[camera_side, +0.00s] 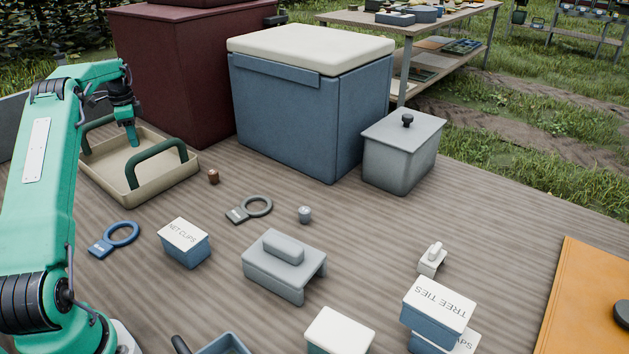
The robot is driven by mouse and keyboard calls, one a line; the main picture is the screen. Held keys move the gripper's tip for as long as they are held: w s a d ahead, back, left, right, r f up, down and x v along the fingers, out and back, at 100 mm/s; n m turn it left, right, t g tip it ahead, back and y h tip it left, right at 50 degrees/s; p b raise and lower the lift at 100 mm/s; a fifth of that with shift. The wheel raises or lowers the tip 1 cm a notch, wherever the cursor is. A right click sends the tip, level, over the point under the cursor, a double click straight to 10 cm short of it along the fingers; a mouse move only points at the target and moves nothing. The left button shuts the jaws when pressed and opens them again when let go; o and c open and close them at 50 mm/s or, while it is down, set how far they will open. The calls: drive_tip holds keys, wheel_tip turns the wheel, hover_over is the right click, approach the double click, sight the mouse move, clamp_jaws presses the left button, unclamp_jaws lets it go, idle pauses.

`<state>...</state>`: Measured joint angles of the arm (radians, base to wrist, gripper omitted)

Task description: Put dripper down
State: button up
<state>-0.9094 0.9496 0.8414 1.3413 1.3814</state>
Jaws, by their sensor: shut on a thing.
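My gripper (124,113) is at the upper left, pointing down over the beige tray (117,188) with two dark green handles.
A maroon box (175,75) and a blue cooler (295,115) stand behind. Near the tray lie a brown knob (213,176), a blue ring tag (120,235), a grey ring tag (258,206) and a net clips box (184,250).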

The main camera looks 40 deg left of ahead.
sight(145, 174)
drive_tip(key=shift+f, duration=5)
drive_tip(key=shift+f, duration=0.15)
drive_tip(key=o, duration=0.9)
drive_tip(key=shift+o, duration=0.2)
wheel_tip(145, 174, up, 12)
drive_tip(key=shift+s+r, duration=0.1)
drive_tip(key=shift+r, duration=0.1)
